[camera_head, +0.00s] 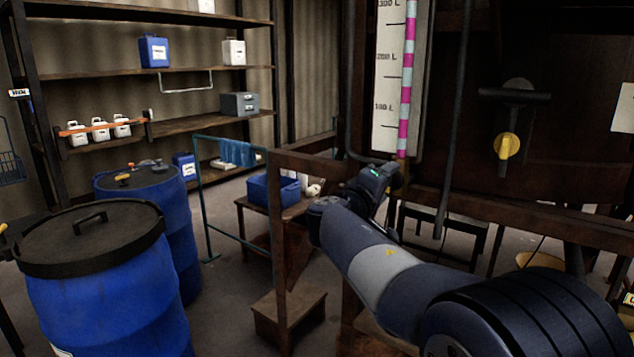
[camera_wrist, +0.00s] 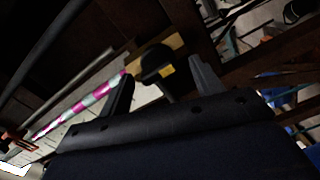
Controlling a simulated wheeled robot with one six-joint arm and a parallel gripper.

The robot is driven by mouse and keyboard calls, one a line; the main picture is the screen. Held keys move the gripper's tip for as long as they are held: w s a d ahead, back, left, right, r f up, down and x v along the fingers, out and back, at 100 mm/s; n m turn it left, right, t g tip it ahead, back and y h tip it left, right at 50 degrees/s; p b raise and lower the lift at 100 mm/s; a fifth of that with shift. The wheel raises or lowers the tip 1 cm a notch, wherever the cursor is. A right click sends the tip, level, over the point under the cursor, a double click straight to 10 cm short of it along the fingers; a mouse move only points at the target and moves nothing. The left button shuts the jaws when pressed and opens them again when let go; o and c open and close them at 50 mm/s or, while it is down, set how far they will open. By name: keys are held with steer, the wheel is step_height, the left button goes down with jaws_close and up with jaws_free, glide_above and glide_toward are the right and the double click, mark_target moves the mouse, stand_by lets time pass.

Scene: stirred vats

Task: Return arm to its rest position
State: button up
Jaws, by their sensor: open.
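My arm reaches from the lower right of the head view toward the middle, and ends at my gripper (camera_head: 380,178) by the lower end of a level gauge (camera_head: 391,80) with a pink-and-white striped tube. In the wrist view my gripper (camera_wrist: 162,68) has its two dark fingers spread apart. A black fitting with a small yellow mark (camera_wrist: 153,62) shows between and beyond the fingers, at the end of the striped tube (camera_wrist: 85,103). I cannot tell whether the fingers touch it. No object is seen held.
A brown wooden railing (camera_head: 470,205) runs close by my arm. Blue drums (camera_head: 110,285) stand at the left. A blue bin (camera_head: 272,190) and shelves (camera_head: 190,71) are behind.

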steer(key=m+p, duration=0.3)
steer(key=m, duration=0.1)
steer(key=m+p, duration=0.3)
steer(key=m, duration=0.1)
steer(key=r+m+p, duration=0.1)
steer(key=m+p, duration=0.2)
steer(key=m, duration=0.1)
steer(key=shift+s+d, duration=0.15)
steer(key=shift+d, duration=0.05)
steer(key=m+p, duration=0.2)
steer(key=p, duration=0.3)
steer(key=shift+f+m+p, duration=0.25)
steer(key=shift+m+p, duration=0.05)
steer(key=shift+p, duration=0.6)
